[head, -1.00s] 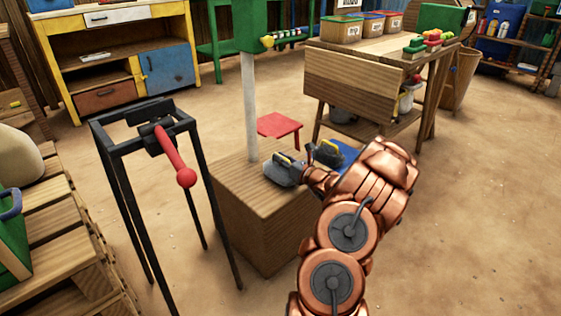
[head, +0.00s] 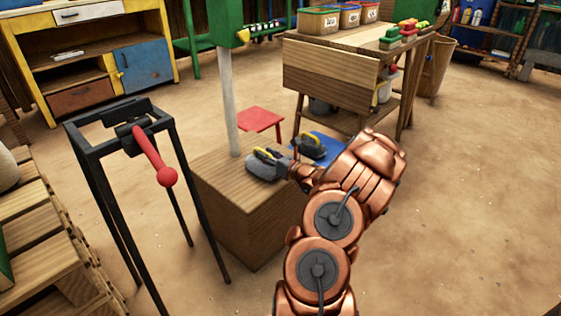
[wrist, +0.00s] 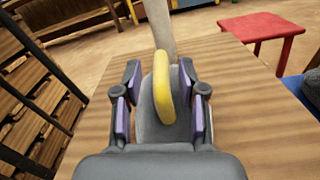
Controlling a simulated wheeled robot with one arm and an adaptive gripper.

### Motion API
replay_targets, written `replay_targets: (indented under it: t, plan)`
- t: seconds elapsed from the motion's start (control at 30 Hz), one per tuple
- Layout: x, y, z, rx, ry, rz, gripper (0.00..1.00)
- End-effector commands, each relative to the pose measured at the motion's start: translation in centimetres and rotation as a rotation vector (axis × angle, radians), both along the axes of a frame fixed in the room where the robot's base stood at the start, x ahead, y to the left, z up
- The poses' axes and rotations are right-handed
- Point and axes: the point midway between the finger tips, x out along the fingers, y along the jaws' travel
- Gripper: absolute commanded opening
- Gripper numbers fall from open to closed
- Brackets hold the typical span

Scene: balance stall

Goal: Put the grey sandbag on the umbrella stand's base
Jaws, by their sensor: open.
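The grey sandbag (head: 262,168) with a yellow handle rests on the top of the wooden block (head: 222,183) that is the umbrella stand's base, close to the pale pole (head: 228,105). My gripper (head: 277,160) is at the sandbag from the right. In the wrist view, the open fingers of my gripper (wrist: 160,82) stand on both sides of the yellow handle (wrist: 163,85), with room between. The grey sandbag (wrist: 150,122) lies on the wood grain beneath, its near part hidden by my gripper.
A second, darker bag (head: 310,144) with a yellow handle is by a blue surface (head: 328,147). A red stool (head: 260,120) stands behind. Floor on the right is clear.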

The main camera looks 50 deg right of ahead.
Motion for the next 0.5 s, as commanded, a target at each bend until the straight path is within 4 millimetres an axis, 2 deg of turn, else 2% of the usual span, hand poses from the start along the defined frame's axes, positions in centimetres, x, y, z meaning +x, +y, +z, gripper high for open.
replay_targets:
  t: [0.03,0.3,0.5]
  plan:
    - [-1.1,-0.1,0.5,0.002,-0.001,-0.004,0.41]
    - [-6.3,-0.1,0.5,0.001,-0.001,-0.005,0.41]
    - [-8.8,0.1,0.3,-0.001,-0.002,-0.002,0.41]
